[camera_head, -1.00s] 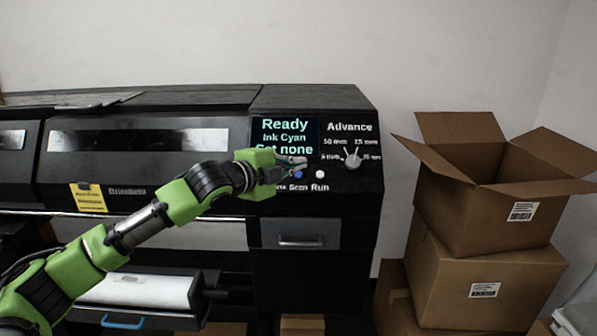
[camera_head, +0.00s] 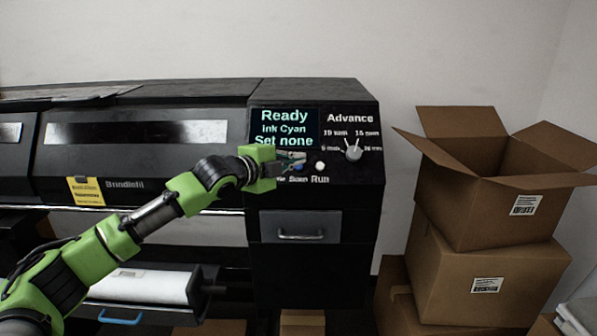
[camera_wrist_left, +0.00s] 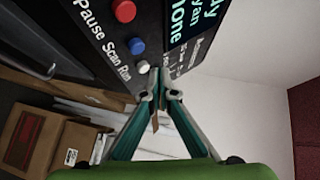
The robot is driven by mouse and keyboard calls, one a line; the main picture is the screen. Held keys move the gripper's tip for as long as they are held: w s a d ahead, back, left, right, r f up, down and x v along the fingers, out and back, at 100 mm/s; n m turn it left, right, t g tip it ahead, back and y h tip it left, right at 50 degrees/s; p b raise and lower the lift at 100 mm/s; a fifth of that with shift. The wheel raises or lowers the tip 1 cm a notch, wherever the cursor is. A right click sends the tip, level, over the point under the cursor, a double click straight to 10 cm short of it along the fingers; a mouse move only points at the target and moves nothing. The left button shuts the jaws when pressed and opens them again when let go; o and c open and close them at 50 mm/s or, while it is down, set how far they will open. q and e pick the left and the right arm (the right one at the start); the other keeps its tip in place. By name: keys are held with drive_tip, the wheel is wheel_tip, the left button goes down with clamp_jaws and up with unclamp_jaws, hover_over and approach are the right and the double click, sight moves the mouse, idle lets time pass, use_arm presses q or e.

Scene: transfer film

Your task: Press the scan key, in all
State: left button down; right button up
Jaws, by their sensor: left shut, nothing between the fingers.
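The blue scan key (camera_head: 298,167) sits on the printer's control panel above the label "Scan", partly covered by my fingers in the head view. In the left wrist view the blue key (camera_wrist_left: 136,46) shows whole, between a red pause key (camera_wrist_left: 124,11) and a white run key (camera_wrist_left: 142,67). My left gripper (camera_head: 300,158) is shut and empty in front of the panel, just below the screen (camera_head: 284,128). In the left wrist view its fingertips (camera_wrist_left: 160,94) lie beyond the white key, off the blue key. My right gripper is not in view.
The screen reads "Ready, Ink Cyan, Set none". An advance dial (camera_head: 353,151) is to the right of the keys. A drawer (camera_head: 300,226) is below the panel. Stacked cardboard boxes (camera_head: 488,215) stand right of the printer, the top one open.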

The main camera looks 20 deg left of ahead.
sight(298, 166)
use_arm(q)
drive_tip(key=shift+w+a+f+p, duration=0.25)
drive_tip(key=shift+w+f+p, duration=0.4)
drive_tip(key=shift+w+f, duration=0.25)
idle(0.8)
drive_tip(key=shift+w+a+f+p, duration=0.1)
drive_tip(key=shift+w+f+p, duration=0.2)
drive_tip(key=shift+p, duration=0.15)
drive_tip(key=shift+w+a+f+p, duration=0.1)
drive_tip(key=shift+w+f+p, duration=0.15)
drive_tip(key=shift+f+p, duration=0.1)
idle(0.8)
drive_tip(key=shift+r, duration=0.1)
drive_tip(key=shift+s+r+p, duration=0.55)
drive_tip(key=shift+s+p, duration=0.05)
